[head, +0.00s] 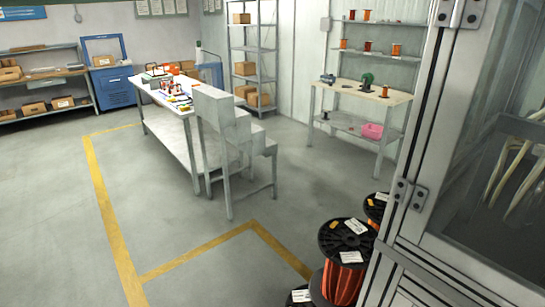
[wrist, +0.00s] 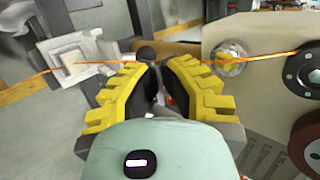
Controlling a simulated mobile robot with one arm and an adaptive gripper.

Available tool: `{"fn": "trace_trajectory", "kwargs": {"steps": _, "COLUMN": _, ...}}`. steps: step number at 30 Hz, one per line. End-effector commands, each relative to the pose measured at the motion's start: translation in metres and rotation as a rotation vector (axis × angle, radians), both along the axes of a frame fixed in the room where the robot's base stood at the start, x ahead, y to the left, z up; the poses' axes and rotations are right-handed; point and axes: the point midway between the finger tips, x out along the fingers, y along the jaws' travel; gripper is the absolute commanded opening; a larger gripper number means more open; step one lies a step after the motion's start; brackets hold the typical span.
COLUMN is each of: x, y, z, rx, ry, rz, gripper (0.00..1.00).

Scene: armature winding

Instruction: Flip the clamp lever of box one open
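In the wrist view, my gripper (wrist: 158,75) has yellow and black fingers with their tips close together. A dark lever with a round black knob (wrist: 146,54) shows at the fingertips, and its dark rod runs down between them. I cannot tell whether the fingers touch or grip it. The lever's base and most of the body behind it are hidden by the fingers. No label shows which box this is. An orange wire (wrist: 277,58) passes behind the fingertips. The head view does not show my gripper, and I cannot make out the lever there.
A pale block (wrist: 75,58) is left of the fingers; a beige panel with a metal disc (wrist: 230,57) and a dark roller (wrist: 302,75) is close on the right. In the head view, wire spools (head: 343,275) stand beside a metal-framed cabinet (head: 420,180); the floor left is clear.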

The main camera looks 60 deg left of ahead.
Motion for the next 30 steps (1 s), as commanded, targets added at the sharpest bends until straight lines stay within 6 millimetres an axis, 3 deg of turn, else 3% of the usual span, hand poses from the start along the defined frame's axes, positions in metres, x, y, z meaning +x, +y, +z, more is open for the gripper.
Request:
{"fn": "trace_trajectory", "kwargs": {"steps": 14, "x": -0.002, "y": 0.033, "z": 0.045, "rx": -0.007, "ry": -0.001, "rz": 0.011, "gripper": 0.00}}
{"fn": "trace_trajectory", "kwargs": {"steps": 21, "x": -0.010, "y": 0.055, "z": 0.085, "rx": -0.001, "ry": -0.003, "rz": 0.011, "gripper": 0.00}}
{"fn": "trace_trajectory", "kwargs": {"steps": 30, "x": -0.016, "y": 0.072, "z": 0.105, "rx": -0.001, "ry": -0.003, "rz": 0.011, "gripper": 0.00}}
